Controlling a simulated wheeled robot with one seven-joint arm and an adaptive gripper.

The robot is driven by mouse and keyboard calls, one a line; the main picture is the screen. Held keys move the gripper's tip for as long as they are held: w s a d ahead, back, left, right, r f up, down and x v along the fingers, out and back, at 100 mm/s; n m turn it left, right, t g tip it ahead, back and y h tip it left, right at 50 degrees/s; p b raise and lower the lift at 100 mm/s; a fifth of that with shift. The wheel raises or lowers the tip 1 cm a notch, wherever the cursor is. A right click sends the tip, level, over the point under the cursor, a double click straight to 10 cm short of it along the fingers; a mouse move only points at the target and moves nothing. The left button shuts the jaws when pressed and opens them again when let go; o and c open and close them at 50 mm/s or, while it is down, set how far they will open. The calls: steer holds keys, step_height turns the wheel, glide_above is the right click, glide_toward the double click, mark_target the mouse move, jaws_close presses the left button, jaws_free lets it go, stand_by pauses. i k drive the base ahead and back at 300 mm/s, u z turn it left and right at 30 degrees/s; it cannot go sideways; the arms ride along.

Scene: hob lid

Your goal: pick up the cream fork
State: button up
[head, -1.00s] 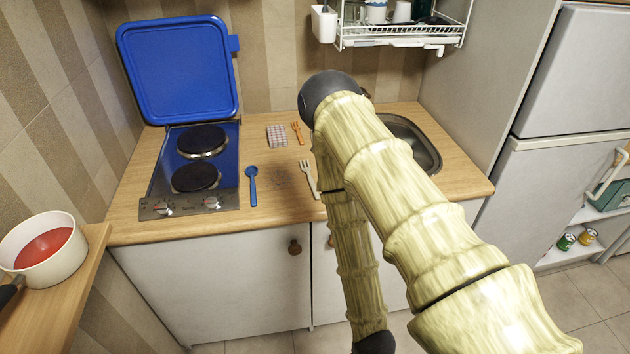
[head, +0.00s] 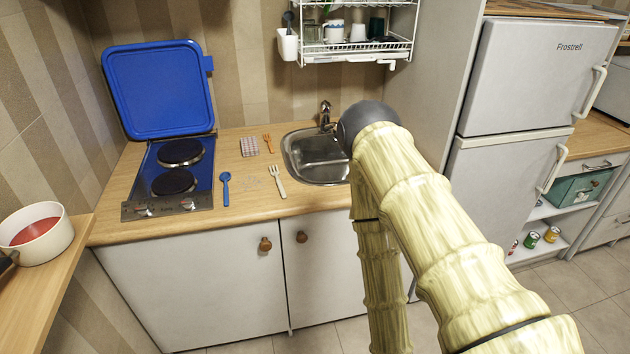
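The cream fork (head: 277,181) lies on the wooden counter, between the blue spoon and the sink, with its tines toward the back. My arm crosses the right side of the head view, its upper bend near the sink's right edge. My gripper is not visible in this view. Nothing covers the fork.
A blue spoon (head: 225,188), an orange fork (head: 267,143) and a checked cloth (head: 249,147) lie on the counter (head: 245,207). Left is the hob (head: 141,191) with its blue lid (head: 158,88) raised. The sink (head: 303,157) is right. A dish rack (head: 345,49) hangs above.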

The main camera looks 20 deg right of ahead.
mark_target(274, 175)
steer(key=z, duration=1.25)
steer(key=i, duration=0.75)
steer(key=u, duration=1.7)
